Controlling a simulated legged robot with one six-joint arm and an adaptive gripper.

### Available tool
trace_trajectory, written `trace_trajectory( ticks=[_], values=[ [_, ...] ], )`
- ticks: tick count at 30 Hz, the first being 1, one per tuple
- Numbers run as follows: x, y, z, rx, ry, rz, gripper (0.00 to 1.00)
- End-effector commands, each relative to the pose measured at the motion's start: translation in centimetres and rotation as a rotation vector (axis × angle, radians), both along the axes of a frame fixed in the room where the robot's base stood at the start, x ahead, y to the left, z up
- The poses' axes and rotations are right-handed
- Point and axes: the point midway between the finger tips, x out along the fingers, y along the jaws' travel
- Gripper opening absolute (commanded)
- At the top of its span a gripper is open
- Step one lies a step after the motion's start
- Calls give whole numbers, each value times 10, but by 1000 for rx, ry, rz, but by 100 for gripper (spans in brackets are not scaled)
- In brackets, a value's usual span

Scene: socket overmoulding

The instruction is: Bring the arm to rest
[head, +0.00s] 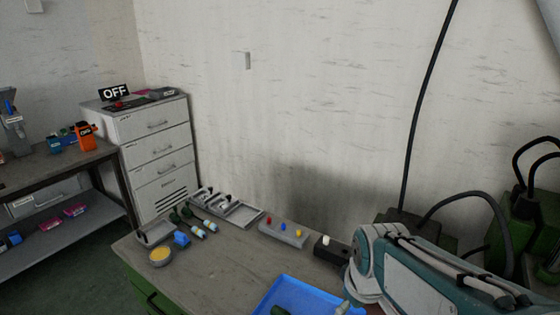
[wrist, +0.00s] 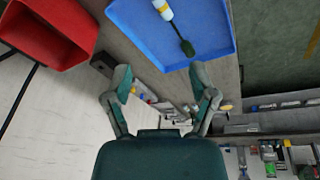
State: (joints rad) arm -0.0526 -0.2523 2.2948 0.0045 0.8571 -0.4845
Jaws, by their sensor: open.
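My gripper (wrist: 162,88) shows in the wrist view with its two fingers spread wide apart and nothing between them. It is apart from the blue tray (wrist: 180,55), which lies beyond the fingertips. My arm (head: 420,275) is at the lower right of the head view, beside the bench; I cannot clearly make out the gripper there. The blue tray also shows at the bottom edge of the head view (head: 290,288), partly cut off. In the tray lies a tool with a dark green end (wrist: 187,47) and a white, blue and yellow end (wrist: 163,9).
A red bin (wrist: 50,32) is at the wrist view's upper left. The workbench (head: 215,270) holds a yellow-filled round dish (head: 160,256), a blue block (head: 181,239), a grey strip with coloured pegs (head: 284,236) and grey fixtures (head: 240,212). A drawer cabinet (head: 160,150) stands behind.

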Motion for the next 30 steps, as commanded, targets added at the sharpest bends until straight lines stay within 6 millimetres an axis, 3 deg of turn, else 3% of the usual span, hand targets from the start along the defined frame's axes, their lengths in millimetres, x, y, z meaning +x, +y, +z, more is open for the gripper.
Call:
trace_trajectory(
  ticks=[6, 15, 21, 30],
  values=[
    [-38, -8, 28, 54, -99, -192, 74],
    [-85, -16, 48, 146, -211, -433, 74],
    [-98, -18, 50, 176, -241, -503, 74],
    [-98, -18, 50, 178, -241, -507, 74]
  ],
)
